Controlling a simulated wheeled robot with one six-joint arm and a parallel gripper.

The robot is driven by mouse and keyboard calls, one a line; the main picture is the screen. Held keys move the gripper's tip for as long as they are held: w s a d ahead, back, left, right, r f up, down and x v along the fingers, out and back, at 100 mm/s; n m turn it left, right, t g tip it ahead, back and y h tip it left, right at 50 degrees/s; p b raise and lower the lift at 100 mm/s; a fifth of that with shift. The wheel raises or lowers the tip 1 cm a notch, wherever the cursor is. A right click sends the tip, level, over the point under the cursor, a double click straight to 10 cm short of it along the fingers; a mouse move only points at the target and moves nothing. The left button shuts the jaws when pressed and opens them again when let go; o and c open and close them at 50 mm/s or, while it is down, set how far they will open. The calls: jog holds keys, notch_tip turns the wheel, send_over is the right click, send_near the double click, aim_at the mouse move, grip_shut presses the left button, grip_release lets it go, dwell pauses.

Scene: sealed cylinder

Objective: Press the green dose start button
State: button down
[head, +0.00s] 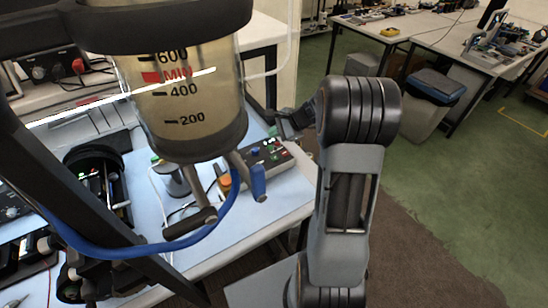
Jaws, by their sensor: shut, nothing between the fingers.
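A grey control box (285,161) stands on the light blue bench top, behind and right of the cylinder. Small coloured controls show on its top: a blue one (255,152), a red one and small green spots. I cannot tell which green spot is the dose start button. My gripper (276,128) is shut and empty, over the far right part of the box. I cannot tell whether it touches the box. The large clear cylinder (185,105) with yellowish liquid and a printed scale hangs in front of the bench and hides part of it.
A blue-handled valve (258,182) and a blue hose (150,247) hang below the cylinder, close to the box. A dark frame post crosses the left side. An orange knob (224,183) sits at the box's left end. Open green floor lies right of my arm.

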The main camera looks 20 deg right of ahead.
aim_at(274, 159)
notch_tip(274, 159, down, 9)
jog(key=b, duration=0.6)
jog(key=shift+r+b, duration=0.1)
jog(key=shift+b, duration=0.2)
dwell(1.9)
jog(key=shift+f+b, duration=0.4)
jog(key=shift+b, duration=0.1)
jog(key=shift+f+b, duration=0.35)
jog(key=shift+f, duration=0.05)
dwell(0.6)
jog(key=shift+r, duration=0.1)
jog(key=shift+r+p, duration=0.55)
jog(key=shift+r, duration=0.2)
